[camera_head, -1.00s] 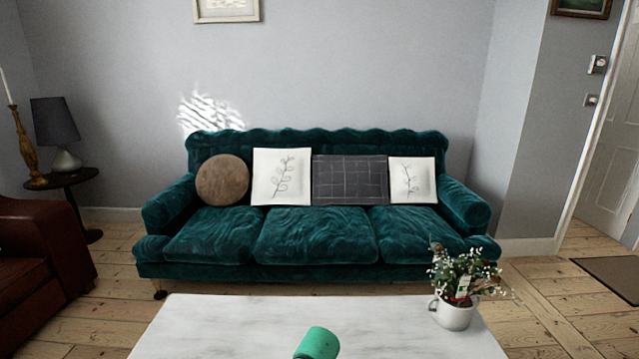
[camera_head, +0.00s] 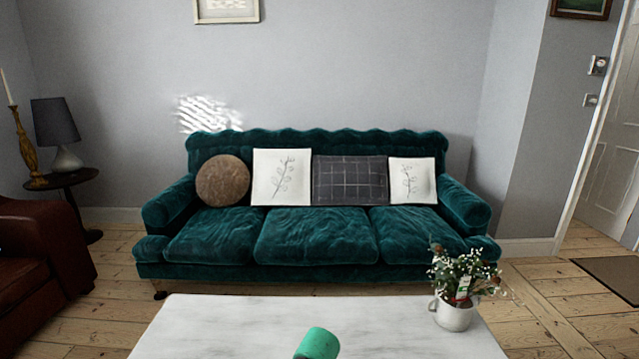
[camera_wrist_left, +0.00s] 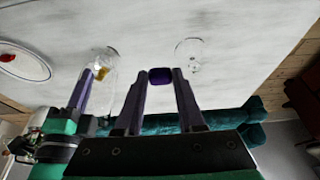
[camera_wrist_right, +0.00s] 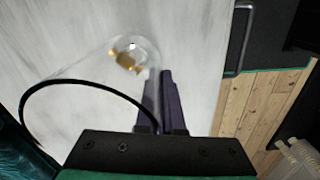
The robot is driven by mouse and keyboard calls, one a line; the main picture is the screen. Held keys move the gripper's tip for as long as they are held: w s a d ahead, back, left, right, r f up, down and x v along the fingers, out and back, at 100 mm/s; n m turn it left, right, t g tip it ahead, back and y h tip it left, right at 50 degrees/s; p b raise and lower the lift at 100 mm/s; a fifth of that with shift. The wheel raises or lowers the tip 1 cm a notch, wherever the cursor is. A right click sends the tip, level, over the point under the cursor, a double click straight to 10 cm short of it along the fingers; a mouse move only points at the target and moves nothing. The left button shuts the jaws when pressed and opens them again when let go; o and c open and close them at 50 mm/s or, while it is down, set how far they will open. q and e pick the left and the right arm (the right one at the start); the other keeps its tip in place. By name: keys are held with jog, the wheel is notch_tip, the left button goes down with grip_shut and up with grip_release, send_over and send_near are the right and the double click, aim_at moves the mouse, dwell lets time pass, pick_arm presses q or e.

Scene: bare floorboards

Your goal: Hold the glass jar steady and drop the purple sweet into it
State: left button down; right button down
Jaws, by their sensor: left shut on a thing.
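The purple sweet (camera_wrist_left: 160,76) is between the fingertips of my left gripper (camera_wrist_left: 159,73), which is shut on it, above the white table. The clear glass jar (camera_wrist_left: 112,67) stands left of the sweet in the left wrist view, with a golden piece at its bottom. The sweet is beside the jar in that view, apart from it. In the right wrist view the jar (camera_wrist_right: 72,76) opens towards the camera with a dark rim. My right gripper (camera_wrist_right: 160,73) has its fingers close together at the jar's side, seemingly pinching its wall. Neither gripper shows in the head view.
A second clear round glass item (camera_wrist_left: 189,53) stands on the white table (camera_head: 230,325), right of the sweet. A plate (camera_wrist_left: 22,68) with something red lies far left. A potted plant (camera_head: 455,313) stands at the table's right. A green sofa (camera_head: 315,235) is behind.

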dwell(0.4)
jog(key=c, duration=1)
grip_release()
jog(key=shift+o, duration=0.2)
notch_tip(320, 180, up, 12)
